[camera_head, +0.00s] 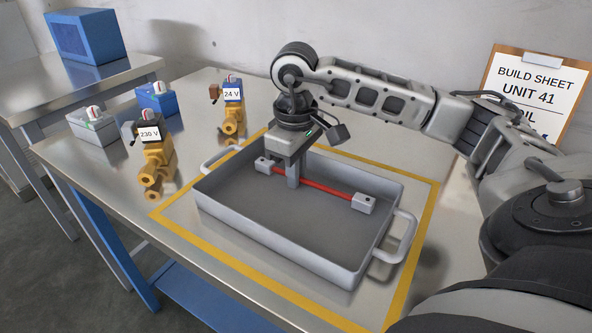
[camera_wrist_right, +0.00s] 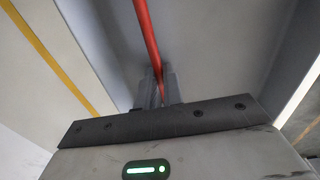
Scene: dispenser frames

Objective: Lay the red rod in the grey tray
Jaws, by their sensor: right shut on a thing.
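The red rod (camera_head: 325,188) has a light grey block on each end. My right gripper (camera_head: 293,180) points down over the grey tray (camera_head: 285,245) and is shut on the rod near its middle. The rod lies across the tray's opening, towards the back wall, within the tray's outline. I cannot tell whether it touches the tray floor or hangs just above it. In the right wrist view the rod (camera_wrist_right: 147,32) runs between the fingers (camera_wrist_right: 160,88), with grey tray surface around it. My left gripper is not in view.
The tray has side handles and stands inside a yellow taped border (camera_head: 424,230) on the metal table. Yellow valves tagged 230 V (camera_head: 155,160) and 24 V (camera_head: 232,112) stand left and behind. A build sheet clipboard (camera_head: 532,95) leans at the back right.

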